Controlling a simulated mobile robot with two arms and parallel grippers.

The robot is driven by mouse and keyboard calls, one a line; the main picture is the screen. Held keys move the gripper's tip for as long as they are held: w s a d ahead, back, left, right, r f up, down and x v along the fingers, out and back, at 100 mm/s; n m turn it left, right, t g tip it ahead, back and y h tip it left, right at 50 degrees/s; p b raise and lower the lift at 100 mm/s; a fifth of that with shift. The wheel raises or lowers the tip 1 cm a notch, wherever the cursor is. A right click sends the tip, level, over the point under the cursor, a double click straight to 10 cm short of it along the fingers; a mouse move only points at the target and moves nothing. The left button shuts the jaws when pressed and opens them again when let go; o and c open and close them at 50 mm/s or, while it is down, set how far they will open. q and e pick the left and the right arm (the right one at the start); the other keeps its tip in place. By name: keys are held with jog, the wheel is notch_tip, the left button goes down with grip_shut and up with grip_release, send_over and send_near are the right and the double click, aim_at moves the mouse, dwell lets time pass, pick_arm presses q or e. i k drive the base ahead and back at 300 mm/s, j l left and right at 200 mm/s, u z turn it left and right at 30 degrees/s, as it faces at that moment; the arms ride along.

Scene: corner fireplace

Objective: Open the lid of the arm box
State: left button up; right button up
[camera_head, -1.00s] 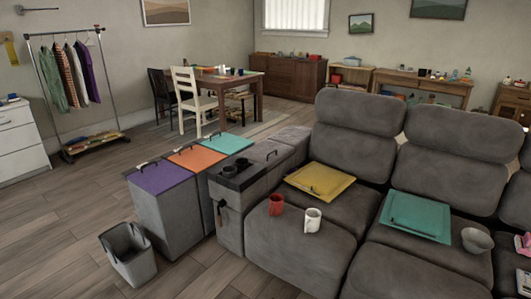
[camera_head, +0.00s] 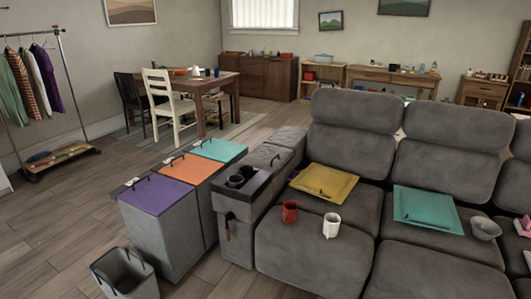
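The arm box is the grey sofa arm (camera_head: 238,244) at the left end of the grey sofa. Its padded grey lid (camera_head: 268,157) has a dark handle (camera_head: 275,158) and appears shut, lying flat behind a dark tray (camera_head: 241,183). The tray has two cup holders. The inside of the box is hidden. Neither of my grippers is in view.
Bins with purple (camera_head: 158,193), orange (camera_head: 188,171) and teal (camera_head: 219,149) lids stand left of the arm. An open grey bin (camera_head: 124,275) is at the front left. Red (camera_head: 289,211) and white (camera_head: 331,226) mugs stand on the seat.

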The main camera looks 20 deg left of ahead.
aim_at(264, 157)
jog(key=i+j+z, duration=0.1)
jog(key=j, duration=0.25)
jog(key=i+j+z, duration=0.25)
jog(key=i+j, duration=0.15)
jog(key=j, duration=0.35)
jog(key=i+j+z, duration=0.1)
jog(key=j, duration=0.3)
jog(key=i+j+z, duration=0.15)
jog(key=j, duration=0.25)
